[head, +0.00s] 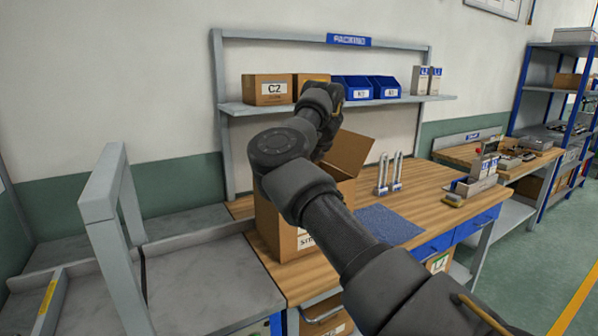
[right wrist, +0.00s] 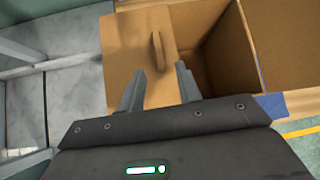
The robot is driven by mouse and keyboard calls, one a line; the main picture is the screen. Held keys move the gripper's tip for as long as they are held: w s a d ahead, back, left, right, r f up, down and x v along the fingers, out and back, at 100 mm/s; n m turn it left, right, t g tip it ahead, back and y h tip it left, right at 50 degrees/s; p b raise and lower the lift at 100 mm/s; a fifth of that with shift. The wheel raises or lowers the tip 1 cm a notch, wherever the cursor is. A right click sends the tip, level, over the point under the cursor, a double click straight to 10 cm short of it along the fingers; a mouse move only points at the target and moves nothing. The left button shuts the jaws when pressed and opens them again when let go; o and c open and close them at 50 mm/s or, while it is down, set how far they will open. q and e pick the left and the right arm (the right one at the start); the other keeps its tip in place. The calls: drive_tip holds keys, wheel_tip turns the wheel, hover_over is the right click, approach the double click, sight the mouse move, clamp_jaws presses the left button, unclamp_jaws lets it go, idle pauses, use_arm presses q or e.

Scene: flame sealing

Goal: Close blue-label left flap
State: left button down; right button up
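An open brown cardboard box (head: 278,228) stands on the wooden bench, partly hidden behind my right arm. One raised flap (head: 350,152) shows at its right side. In the right wrist view, the box's dark interior (right wrist: 222,62) is open, with one flap (right wrist: 125,60) spread on the left and another (right wrist: 285,45) on the right. No blue label is discernible on the flaps. My left gripper is out of view.
A blue mat (head: 388,224) and two upright metal tools (head: 390,175) are on the bench right of the box. A shelf (head: 420,100) with boxes and blue bins runs behind. A grey metal frame (head: 100,205) stands left.

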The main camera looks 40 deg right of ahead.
drive_tip(key=shift+v, duration=1.4)
drive_tip(key=shift+d, duration=0.1)
